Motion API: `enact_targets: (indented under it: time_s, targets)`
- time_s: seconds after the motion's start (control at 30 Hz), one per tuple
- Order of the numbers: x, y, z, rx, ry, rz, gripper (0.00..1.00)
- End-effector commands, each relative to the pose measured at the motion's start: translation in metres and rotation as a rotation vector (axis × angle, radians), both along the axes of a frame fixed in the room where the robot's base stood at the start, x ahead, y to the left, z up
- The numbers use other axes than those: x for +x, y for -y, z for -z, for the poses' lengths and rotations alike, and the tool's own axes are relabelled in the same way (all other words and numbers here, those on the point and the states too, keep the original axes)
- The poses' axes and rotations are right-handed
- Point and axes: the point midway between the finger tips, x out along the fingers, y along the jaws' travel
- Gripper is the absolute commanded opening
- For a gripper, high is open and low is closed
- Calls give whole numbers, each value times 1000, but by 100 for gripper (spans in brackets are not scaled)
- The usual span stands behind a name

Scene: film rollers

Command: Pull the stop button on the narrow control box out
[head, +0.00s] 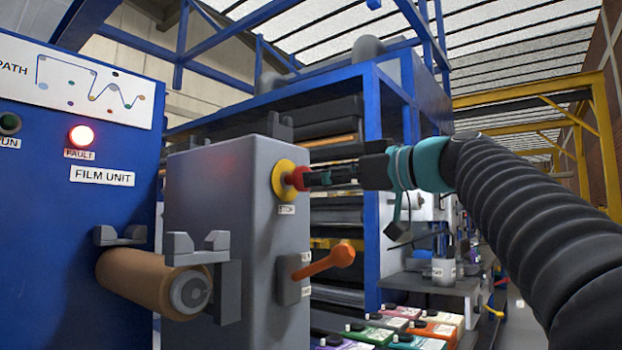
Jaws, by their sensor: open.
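The narrow control box (240,240) is a tall grey box at the centre left. Its stop button (297,179) is red, on a yellow round base (280,181), on the upper part of the box's right face. A small label sits below it. My gripper (308,179) comes in from the right, level with the button. Its dark fingertips are at the red button head and partly cover it. The jaws are open. I cannot tell whether the fingers touch the button.
An orange lever handle (325,261) sticks out below the button. A brown film roll (152,282) rests in grey brackets at the left. The blue film unit panel (70,210) has a lit red fault lamp (81,136). Coloured containers (405,330) stand low at the right.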

Motion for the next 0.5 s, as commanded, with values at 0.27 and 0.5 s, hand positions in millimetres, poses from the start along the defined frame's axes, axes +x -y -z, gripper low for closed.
enact_targets:
  time_s: [0.27,0.5]
  targets:
    - [-29,39,0,-1,-1,5,74]
    - [-42,54,1,-1,-1,2,74]
